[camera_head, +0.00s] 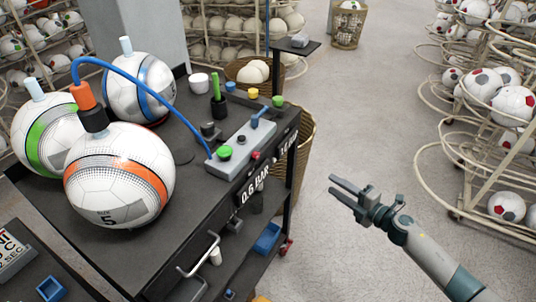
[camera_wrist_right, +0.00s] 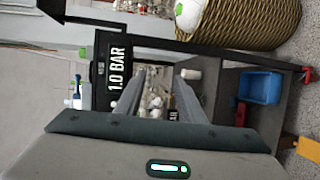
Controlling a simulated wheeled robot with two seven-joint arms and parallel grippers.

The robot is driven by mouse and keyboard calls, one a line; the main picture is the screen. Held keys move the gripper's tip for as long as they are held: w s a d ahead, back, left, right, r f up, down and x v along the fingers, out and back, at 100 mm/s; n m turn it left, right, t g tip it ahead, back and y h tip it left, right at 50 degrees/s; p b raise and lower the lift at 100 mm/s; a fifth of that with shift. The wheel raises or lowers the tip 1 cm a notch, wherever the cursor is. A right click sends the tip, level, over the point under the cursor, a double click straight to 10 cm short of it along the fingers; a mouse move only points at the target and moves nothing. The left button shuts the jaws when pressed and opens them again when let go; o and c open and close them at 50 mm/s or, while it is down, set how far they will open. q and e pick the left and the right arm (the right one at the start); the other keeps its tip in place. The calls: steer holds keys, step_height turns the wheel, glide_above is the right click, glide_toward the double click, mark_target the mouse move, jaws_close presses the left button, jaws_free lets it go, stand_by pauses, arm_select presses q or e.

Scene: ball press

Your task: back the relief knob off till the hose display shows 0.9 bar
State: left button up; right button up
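A grey control box (camera_head: 240,148) on the black cart carries a green button (camera_head: 225,152), a blue lever (camera_head: 262,115) and a small red knob (camera_head: 256,155); I cannot tell which part is the relief knob. A blue hose (camera_head: 150,92) runs from the box to an orange-and-black fitting (camera_head: 88,104) on the orange-banded ball (camera_head: 118,176). A cart-edge readout (camera_head: 255,190) looks like 0.6 BAR. In the right wrist view a panel (camera_wrist_right: 117,68) reads 1.0 BAR. My right gripper (camera_head: 332,185) is open and empty, right of the cart, touching nothing. My left gripper is out of view.
A green-banded ball (camera_head: 45,135) and a blue-banded ball (camera_head: 140,88) also sit on the cart (camera_head: 185,215). A wicker basket (camera_head: 305,145) stands behind its right side. Ball racks (camera_head: 455,120) line the right. The floor (camera_head: 375,120) between is clear.

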steer(key=s+a+r+n+g+y, duration=0.1)
steer(key=a+r+n+g+y, duration=0.15)
steer(key=r+n, duration=0.35)
steer(key=s+a+r+n+g+y, duration=0.1)
steer(key=a+r+n+y, duration=0.15)
steer(key=r, duration=0.65)
steer(key=s+a+r+n+g+h, duration=0.1)
steer(key=s+a+r+n+g, duration=0.2)
steer(key=s+r+n, duration=0.5)
steer(key=r+n, duration=0.1)
steer(key=n, duration=0.2)
steer(key=shift+s+a+r+g+h, duration=0.2)
steer(key=shift+a+r+g+h, duration=0.05)
steer(key=shift+r+g+h, duration=0.15)
steer(key=shift+a+n, duration=0.1)
steer(key=shift+n, duration=0.15)
steer(key=p, duration=0.7)
glide_toward(258, 155)
steer(key=x, duration=0.5)
steer(key=shift+w+a+f, duration=0.2)
steer(key=shift+a+f, duration=0.05)
steer(key=shift+w+a+f, duration=0.3)
steer(key=shift+a+f, duration=0.05)
steer(key=shift+a, duration=0.15)
jaws_close()
